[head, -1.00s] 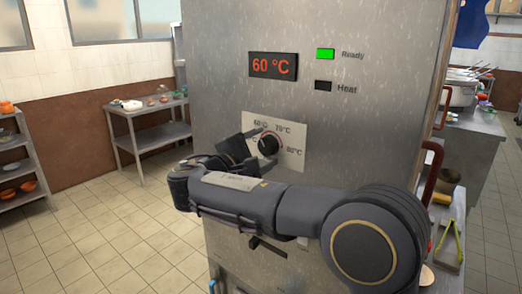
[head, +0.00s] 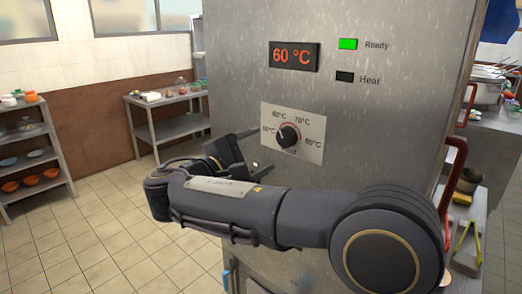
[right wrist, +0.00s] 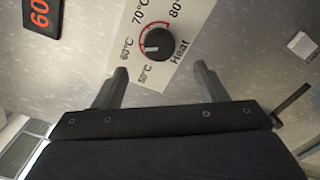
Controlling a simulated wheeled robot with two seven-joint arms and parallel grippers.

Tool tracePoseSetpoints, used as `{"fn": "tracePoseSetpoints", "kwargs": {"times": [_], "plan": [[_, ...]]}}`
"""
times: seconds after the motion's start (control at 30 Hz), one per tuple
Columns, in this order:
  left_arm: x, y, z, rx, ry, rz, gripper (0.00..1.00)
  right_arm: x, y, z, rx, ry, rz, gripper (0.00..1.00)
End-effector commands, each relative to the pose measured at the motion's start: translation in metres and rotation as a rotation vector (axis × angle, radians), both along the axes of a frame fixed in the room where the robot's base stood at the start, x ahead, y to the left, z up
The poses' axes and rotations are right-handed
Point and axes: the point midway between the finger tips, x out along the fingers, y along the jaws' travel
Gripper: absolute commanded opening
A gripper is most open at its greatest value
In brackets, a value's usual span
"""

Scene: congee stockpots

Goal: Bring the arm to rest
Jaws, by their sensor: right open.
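My right arm (head: 240,205) reaches across the front of the steel cabinet (head: 390,110) from the right. My right gripper (head: 250,148) is open and empty, just left of and below the black temperature knob (head: 288,136) and clear of it. In the right wrist view the two fingers (right wrist: 158,85) stand apart, with the knob (right wrist: 158,42) beyond them on its white dial plate (right wrist: 178,15). The display (head: 294,56) reads 60 °C. The green Ready light (head: 348,44) is lit and the Heat light (head: 345,77) is dark. My left gripper is not in view.
A metal side table (head: 165,98) with small dishes stands at the back left. A shelf rack (head: 30,160) with orange bowls is at the far left. Red handles (head: 455,165) and a counter with yellow-green tongs (head: 463,235) are at the right. The tiled floor at left is clear.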

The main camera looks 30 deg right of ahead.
Motion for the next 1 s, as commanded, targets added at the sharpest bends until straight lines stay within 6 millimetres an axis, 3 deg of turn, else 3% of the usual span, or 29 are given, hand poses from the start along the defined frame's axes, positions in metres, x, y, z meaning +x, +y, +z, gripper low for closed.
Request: {"fn": "tracePoseSetpoints", "kwargs": {"times": [0.37, 0.47, 0.53, 0.63, 0.73, 0.87, 1.0], "plan": [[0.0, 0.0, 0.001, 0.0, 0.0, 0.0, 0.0, -0.001, -0.005, -0.002, 0.016, 0.006, -0.003, 0.66], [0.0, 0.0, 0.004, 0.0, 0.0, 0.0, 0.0, -0.009, -0.026, -0.017, 0.106, 0.041, -0.011, 0.66], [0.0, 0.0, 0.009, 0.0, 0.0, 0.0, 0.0, -0.023, -0.05, -0.038, 0.235, 0.081, -0.024, 0.66], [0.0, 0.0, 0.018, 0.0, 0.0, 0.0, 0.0, -0.061, -0.083, -0.085, 0.522, 0.134, -0.053, 0.66], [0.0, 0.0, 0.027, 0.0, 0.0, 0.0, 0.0, -0.117, -0.091, -0.136, 0.886, 0.133, -0.103, 0.66], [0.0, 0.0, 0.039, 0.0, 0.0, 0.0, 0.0, -0.187, -0.061, -0.179, 1.346, 0.033, -0.197, 0.66], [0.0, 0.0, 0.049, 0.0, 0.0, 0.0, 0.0, -0.235, -0.011, -0.196, 1.752, -0.166, -0.316, 0.66]]}}
